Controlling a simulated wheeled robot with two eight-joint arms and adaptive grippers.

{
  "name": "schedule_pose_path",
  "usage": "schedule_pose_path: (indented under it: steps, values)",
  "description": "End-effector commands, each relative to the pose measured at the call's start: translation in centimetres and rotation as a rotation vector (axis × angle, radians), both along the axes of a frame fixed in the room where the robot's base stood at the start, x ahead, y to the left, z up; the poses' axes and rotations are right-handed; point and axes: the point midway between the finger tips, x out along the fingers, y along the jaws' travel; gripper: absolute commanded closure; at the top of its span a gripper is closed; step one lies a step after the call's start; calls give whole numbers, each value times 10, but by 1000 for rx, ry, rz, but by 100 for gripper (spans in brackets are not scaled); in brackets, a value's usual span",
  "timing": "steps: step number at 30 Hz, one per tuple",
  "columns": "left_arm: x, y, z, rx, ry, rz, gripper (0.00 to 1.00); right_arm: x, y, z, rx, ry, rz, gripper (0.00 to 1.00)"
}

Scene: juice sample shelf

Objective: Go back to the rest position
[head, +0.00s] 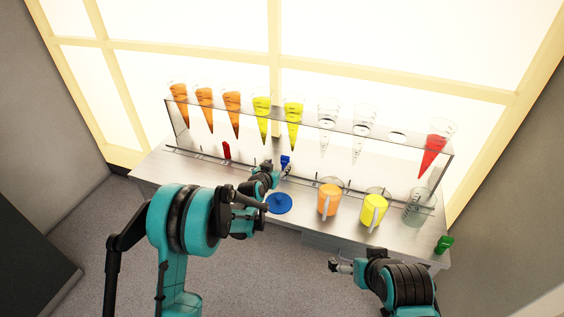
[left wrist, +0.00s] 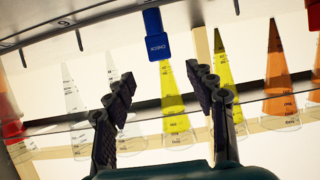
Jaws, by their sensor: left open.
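My left gripper (head: 277,171) is over the counter in front of the rack, near a small blue tag (head: 285,161). In the left wrist view my left gripper (left wrist: 163,80) has its fingers spread with nothing held between them. The blue tag (left wrist: 155,35), lettered "CHECK", appears beyond the fingertips, apart from them. My right gripper (head: 339,266) is low in front of the counter; its fingers are too small to tell open from shut.
A clear rack (head: 310,118) holds orange, yellow, clear and red cones. On the counter (head: 300,226) are a blue disc (head: 279,203), an orange jug (head: 328,201), a yellow jug (head: 373,210) and a clear jug (head: 415,213). A green object (head: 444,244) is at the right edge.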

Motion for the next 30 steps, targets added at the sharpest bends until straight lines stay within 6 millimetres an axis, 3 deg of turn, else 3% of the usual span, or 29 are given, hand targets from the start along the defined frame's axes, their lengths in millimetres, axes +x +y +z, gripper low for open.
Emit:
schedule_pose_path:
  steps: [3,11,17,24,30]
  values:
    - [-14,5,6,0,0,0,45,0,0,0,0,0,0,0]
    - [-23,7,11,0,2,0,45,0,0,0,0,0,0,0]
    - [-49,22,47,8,55,14,45,0,0,0,0,0,0,0]
    - [-135,58,105,29,190,61,45,0,0,0,0,0,0,0]
    - [-224,89,127,48,307,119,45,0,0,0,0,0,0,0]
